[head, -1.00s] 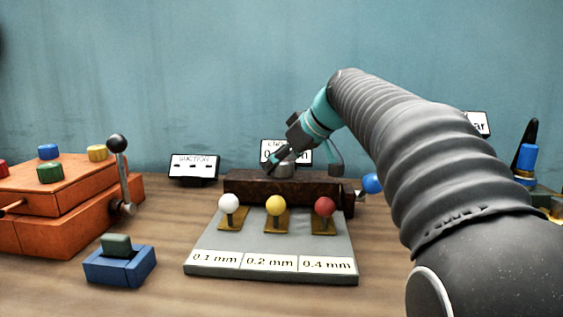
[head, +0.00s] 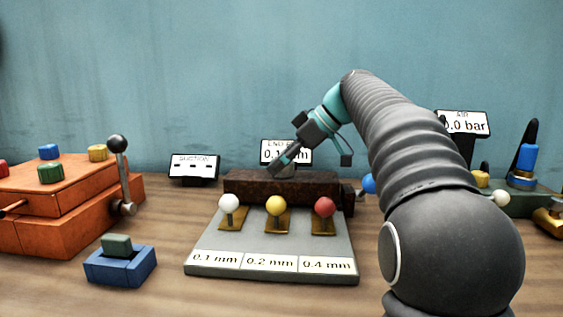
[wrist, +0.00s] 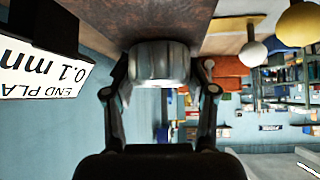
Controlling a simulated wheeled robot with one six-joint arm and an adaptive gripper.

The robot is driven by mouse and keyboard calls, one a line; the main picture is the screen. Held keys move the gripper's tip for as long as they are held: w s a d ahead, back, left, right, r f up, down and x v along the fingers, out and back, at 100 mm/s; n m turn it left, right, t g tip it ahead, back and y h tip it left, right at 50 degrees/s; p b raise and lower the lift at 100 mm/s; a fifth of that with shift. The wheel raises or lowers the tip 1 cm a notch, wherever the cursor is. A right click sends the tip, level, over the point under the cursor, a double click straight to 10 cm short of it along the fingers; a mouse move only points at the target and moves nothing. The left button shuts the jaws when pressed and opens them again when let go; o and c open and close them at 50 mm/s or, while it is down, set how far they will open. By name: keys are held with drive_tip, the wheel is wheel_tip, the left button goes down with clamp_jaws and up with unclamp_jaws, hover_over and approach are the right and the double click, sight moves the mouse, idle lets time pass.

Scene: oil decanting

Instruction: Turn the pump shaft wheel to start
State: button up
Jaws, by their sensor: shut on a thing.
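The wheel is a short grey metal cylinder (wrist: 158,62) on top of the brown pump block (head: 240,188). In the wrist view it sits between the two dark fingers of my gripper (wrist: 158,80), which is shut on its sides. In the head view my gripper (head: 283,160) reaches down to the block's top from the upper right, tilted. It hides much of the wheel there. I cannot tell the wheel's turn angle.
White, yellow and red knobs (head: 276,206) stand on a grey plate in front of the block. A sign reading 0.1 mm (head: 300,150) stands close behind. An orange box with a lever (head: 118,165) is at left. An air display (head: 463,122) reads 0.0 bar at right.

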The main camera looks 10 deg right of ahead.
drive_tip(key=o, duration=1.2)
drive_tip(key=shift+c, duration=0.2)
drive_tip(key=shift+v, duration=3.75)
